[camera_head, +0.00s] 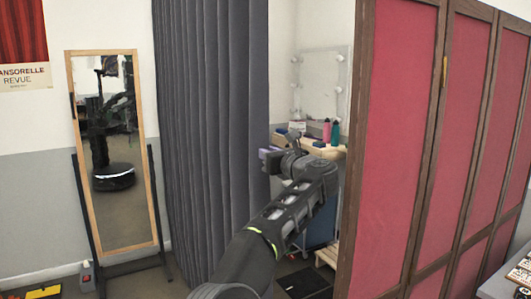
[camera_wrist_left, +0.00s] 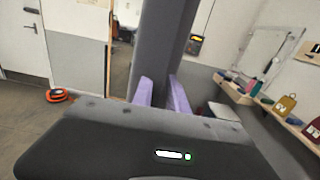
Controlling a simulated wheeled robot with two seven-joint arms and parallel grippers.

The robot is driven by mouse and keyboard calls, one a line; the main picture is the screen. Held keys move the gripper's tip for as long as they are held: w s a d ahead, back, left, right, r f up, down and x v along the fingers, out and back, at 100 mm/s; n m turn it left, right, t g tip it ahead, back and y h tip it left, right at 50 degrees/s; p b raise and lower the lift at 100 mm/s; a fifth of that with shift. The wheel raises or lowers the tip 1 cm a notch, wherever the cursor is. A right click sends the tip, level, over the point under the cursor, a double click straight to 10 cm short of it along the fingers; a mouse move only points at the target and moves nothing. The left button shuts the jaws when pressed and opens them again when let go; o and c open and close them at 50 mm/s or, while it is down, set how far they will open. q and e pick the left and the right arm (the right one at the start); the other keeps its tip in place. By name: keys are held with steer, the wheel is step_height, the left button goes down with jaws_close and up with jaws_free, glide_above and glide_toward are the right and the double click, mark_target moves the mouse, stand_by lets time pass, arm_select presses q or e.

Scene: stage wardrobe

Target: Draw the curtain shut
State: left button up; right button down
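The dark grey pleated curtain (camera_head: 212,130) hangs in tall folds at the left of the opening, bunched to the left side. My left gripper (camera_head: 268,157) is at the curtain's right edge, about mid-height. In the left wrist view the curtain's edge (camera_wrist_left: 166,45) stands straight ahead, in line with the gap between the two light purple fingers (camera_wrist_left: 161,92). The fingers are apart. Whether the cloth lies between them or just beyond the tips is hard to tell. My right gripper is not in view.
A red panelled screen (camera_head: 400,130) in a dark wooden frame bounds the opening on the right. Behind it are a lit mirror (camera_head: 320,85) and a shelf with bottles (camera_head: 330,132). A standing mirror (camera_head: 115,210) is left of the curtain. An orange-black round object (camera_wrist_left: 59,96) lies on the floor.

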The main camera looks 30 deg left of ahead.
mark_target(265, 115)
arm_select(q)
steer(key=shift+o, duration=0.9)
step_height(265, 115, up, 10)
steer(key=p, duration=0.7)
steer(key=shift+o, duration=0.3)
